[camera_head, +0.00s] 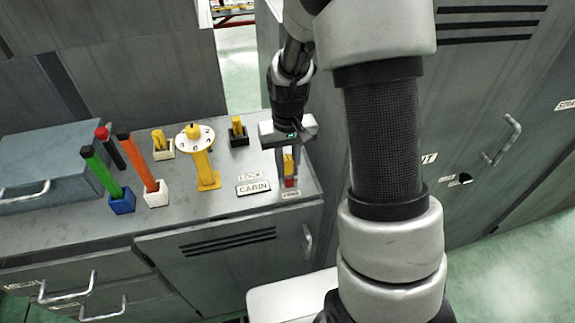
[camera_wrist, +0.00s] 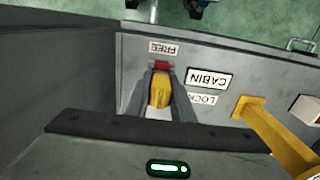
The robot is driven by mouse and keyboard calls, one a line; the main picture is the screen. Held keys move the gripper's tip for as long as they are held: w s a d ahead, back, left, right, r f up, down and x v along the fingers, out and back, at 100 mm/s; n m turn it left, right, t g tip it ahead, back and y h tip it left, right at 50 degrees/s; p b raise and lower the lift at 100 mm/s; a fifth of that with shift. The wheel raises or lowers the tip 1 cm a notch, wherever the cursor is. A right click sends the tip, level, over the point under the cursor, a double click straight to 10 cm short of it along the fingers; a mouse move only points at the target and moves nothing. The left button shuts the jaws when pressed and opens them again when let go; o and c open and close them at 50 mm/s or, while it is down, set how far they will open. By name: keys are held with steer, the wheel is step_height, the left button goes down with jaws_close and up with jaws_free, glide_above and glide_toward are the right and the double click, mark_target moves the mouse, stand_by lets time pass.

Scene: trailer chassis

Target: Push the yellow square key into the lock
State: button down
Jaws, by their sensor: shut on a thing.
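The yellow square key (camera_head: 288,163) is between the fingers of my gripper (camera_head: 288,168), which is shut on it; it also shows in the wrist view (camera_wrist: 160,90). My gripper points down at the right end of the grey counter (camera_head: 230,220). A small red part (camera_head: 289,183) shows right at the key's far end, by the FREE label (camera_wrist: 164,48). The fingers and key hide most of the lock, so I cannot tell how deep the key sits. The CABIN label (camera_head: 253,187) and LOCK label (camera_wrist: 202,98) are beside it.
A yellow stand with a round white dial (camera_head: 195,138) is left of my gripper. A yellow piece in a black holder (camera_head: 238,130) stands behind. Green (camera_head: 100,170) and orange (camera_head: 138,160) bars stand in holders further left. A grey cabinet wall is at right.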

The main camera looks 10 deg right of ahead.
steer(key=c, duration=1.5)
jaws_free()
steer(key=shift+o, duration=0.2)
step_height(320, 180, up, 17)
steer(key=p, duration=0.1)
steer(key=shift+r, duration=0.2)
steer(key=s+r+t+p, duration=0.2)
steer(key=s+r, duration=0.4)
steer(key=s, duration=0.3)
steer(key=s+r+t+p, duration=0.3)
steer(key=s+r, duration=0.4)
steer(key=s, duration=0.2)
steer(key=shift+s+r+t, duration=0.2)
steer(key=shift+r+t, duration=0.05)
steer(key=shift+t, duration=0.05)
